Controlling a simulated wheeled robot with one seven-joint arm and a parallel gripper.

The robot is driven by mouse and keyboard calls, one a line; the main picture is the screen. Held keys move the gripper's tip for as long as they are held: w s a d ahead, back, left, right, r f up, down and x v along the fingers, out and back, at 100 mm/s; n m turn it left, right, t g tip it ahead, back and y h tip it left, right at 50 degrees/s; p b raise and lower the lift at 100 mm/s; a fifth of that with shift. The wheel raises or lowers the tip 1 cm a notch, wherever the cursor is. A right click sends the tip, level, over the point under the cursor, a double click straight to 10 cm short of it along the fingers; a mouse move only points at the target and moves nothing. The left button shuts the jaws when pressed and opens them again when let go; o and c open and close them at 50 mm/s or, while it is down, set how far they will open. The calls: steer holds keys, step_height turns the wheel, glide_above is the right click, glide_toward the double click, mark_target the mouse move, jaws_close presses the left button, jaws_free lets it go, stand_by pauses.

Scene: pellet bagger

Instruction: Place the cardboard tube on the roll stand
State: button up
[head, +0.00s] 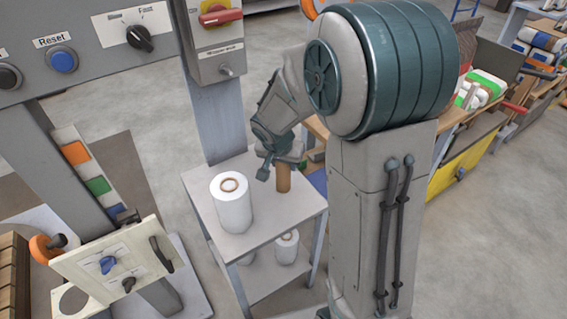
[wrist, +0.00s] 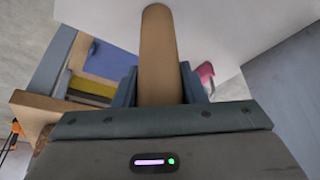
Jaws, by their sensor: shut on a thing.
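The brown cardboard tube (head: 283,180) is upright in my gripper (head: 281,165), over the right part of a grey two-level stand (head: 243,235). This looks like the roll stand, though no label shows. In the wrist view the tube (wrist: 158,50) lies between the two blue-grey fingers of my gripper (wrist: 158,88), which are shut on it. Its far end is against or just above the pale stand top (wrist: 215,25); I cannot tell if it touches. My gripper hides the tube's upper part in the head view.
A white film roll (head: 232,205) stands on the stand top, left of the tube. A smaller roll (head: 287,247) is on the lower shelf. A grey post with a switch box (head: 215,45) rises behind the stand. A control panel (head: 115,265) is to the left.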

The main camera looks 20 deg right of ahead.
steer(key=shift+f, duration=0.1)
steer(key=o, duration=1)
steer(key=p+v, duration=0.3)
steer(key=v, duration=0.9)
steer(key=s+n, duration=0.2)
steer(key=s, duration=0.3)
steer(key=s+d+n+g+y, duration=0.1)
steer(key=s+n, duration=0.1)
steer(key=s, duration=0.4)
steer(key=s+d+n+g+y, duration=0.1)
steer(key=s+n, duration=0.1)
steer(key=s, duration=0.4)
steer(key=shift+s+d, duration=0.1)
steer(key=shift+d, duration=0.15)
